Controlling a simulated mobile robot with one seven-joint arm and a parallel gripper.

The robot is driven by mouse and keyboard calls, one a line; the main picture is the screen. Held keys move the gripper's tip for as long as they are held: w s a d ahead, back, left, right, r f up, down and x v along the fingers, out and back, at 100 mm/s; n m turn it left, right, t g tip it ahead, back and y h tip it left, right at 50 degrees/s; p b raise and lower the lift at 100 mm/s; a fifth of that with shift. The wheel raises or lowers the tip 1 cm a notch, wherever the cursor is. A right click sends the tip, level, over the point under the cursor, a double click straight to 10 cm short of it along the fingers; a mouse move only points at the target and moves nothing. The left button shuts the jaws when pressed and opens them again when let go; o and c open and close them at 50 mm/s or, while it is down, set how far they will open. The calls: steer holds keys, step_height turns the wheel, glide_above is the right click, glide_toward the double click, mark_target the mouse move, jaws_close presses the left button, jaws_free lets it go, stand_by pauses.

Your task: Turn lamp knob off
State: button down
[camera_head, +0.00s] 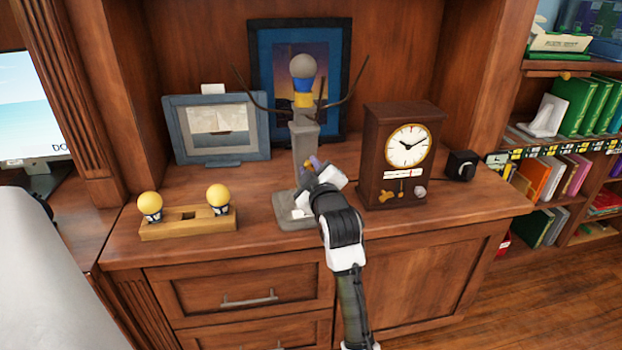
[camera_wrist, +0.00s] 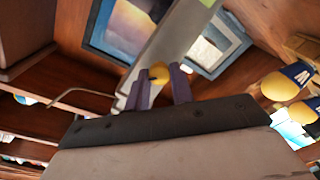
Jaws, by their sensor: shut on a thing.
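The lamp (camera_head: 304,142) stands upright on the cabinet top, with a grey post, branch-like arms, a blue and yellow socket (camera_head: 303,90) and a grey, unlit-looking bulb (camera_head: 302,66). My gripper (camera_head: 315,163) is at the middle of the post, on its right front side. In the wrist view, the purple fingers of my gripper (camera_wrist: 160,90) are on either side of a small round yellow knob (camera_wrist: 159,72) in front of the grey post (camera_wrist: 180,36), shut on it. The knob is hidden behind my gripper in the head view.
A wooden clock (camera_head: 405,153) stands close to the right of my gripper. Framed pictures (camera_head: 215,127) stand behind. A wooden holder (camera_head: 187,222) with two yellow bulbs is at the left. A small black box (camera_head: 461,165) sits far right. The cabinet's front strip is clear.

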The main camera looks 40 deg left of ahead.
steer(key=shift+f+n+b, duration=0.2)
steer(key=shift+n+b, duration=2.5)
steer(key=shift+n, duration=1.6)
steer(key=c, duration=1.2)
jaws_free()
steer(key=shift+r, duration=0.1)
steer(key=shift+c, duration=0.2)
steer(key=shift+s+d, duration=0.1)
steer(key=b+v, duration=0.2)
steer(key=v, duration=1.1)
steer(key=shift+s+d, duration=0.25)
